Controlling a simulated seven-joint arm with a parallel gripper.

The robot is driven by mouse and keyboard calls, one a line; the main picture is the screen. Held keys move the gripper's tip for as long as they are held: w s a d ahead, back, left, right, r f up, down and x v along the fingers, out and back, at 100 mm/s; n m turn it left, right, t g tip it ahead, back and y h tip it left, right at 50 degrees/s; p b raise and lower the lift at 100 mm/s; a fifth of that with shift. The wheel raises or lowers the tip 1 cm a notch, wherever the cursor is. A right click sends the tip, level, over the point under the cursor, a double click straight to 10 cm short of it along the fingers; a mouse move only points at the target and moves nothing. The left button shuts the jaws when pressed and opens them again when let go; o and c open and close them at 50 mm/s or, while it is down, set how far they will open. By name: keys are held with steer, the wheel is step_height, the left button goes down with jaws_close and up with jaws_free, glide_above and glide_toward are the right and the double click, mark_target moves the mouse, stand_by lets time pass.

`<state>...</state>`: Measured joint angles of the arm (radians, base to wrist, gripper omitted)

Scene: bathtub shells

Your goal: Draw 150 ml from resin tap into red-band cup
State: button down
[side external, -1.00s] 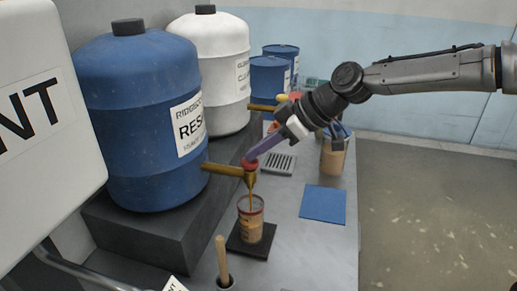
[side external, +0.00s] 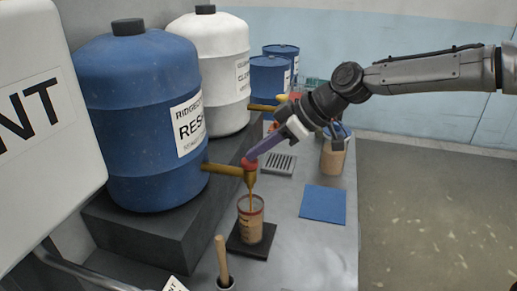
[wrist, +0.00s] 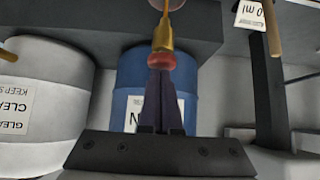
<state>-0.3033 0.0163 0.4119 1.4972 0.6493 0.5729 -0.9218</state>
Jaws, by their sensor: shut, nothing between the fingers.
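The blue resin drum (side external: 135,110) stands on a dark step at the left, with a brass tap (side external: 222,169) at its lower side. The tap has a red knob (side external: 249,163), which also shows in the wrist view (wrist: 161,62). An amber stream runs from the spout into the red-band cup (side external: 250,226). The cup stands upright on a black pad (side external: 240,245) and holds tan liquid up near its red band. My gripper (side external: 252,158) is shut with nothing between its purple fingers. Its fingertips touch or nearly touch the knob; the wrist view shows the fingers (wrist: 162,98) side by side.
A white drum (side external: 215,60) with its own tap stands behind the resin drum. A drain grate (side external: 280,164), a blue mat (side external: 323,204) and a tan-filled container (side external: 333,160) lie to the right. A stick in a small holder (side external: 223,265) stands at the front. The bench's front right is clear.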

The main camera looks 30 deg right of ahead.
steer(key=shift+s+f, duration=0.2)
steer(key=shift+f, duration=0.65)
steer(key=s+d+r, duration=0.2)
steer(key=r, duration=0.4)
steer(key=s+d+r, duration=0.2)
steer(key=d+r, duration=0.1)
steer(key=r, duration=0.3)
steer(key=shift+s+r, duration=0.3)
steer(key=shift+r, duration=0.1)
steer(key=shift+d, duration=0.1)
stand_by(0.4)
steer(key=s+d+r+m+t+h, duration=0.1)
steer(key=s+d+r+m+h, duration=0.1)
steer(key=s+d, duration=0.7)
steer(key=s+d+f+m+g+h, duration=0.1)
steer(key=s+d+f+m+h, duration=0.1)
steer(key=s+f, duration=0.6)
steer(key=s+d+f+m+g+h, duration=0.1)
steer(key=s+d+f+m+h, duration=0.1)
steer(key=s+d+f+m, duration=0.3)
steer(key=s+d+f, duration=0.1)
steer(key=s+f, duration=0.3)
steer(key=s, duration=0.1)
steer(key=shift+d+f+h, duration=0.15)
steer(key=shift+d+h, duration=0.1)
steer(key=shift+h, duration=0.05)
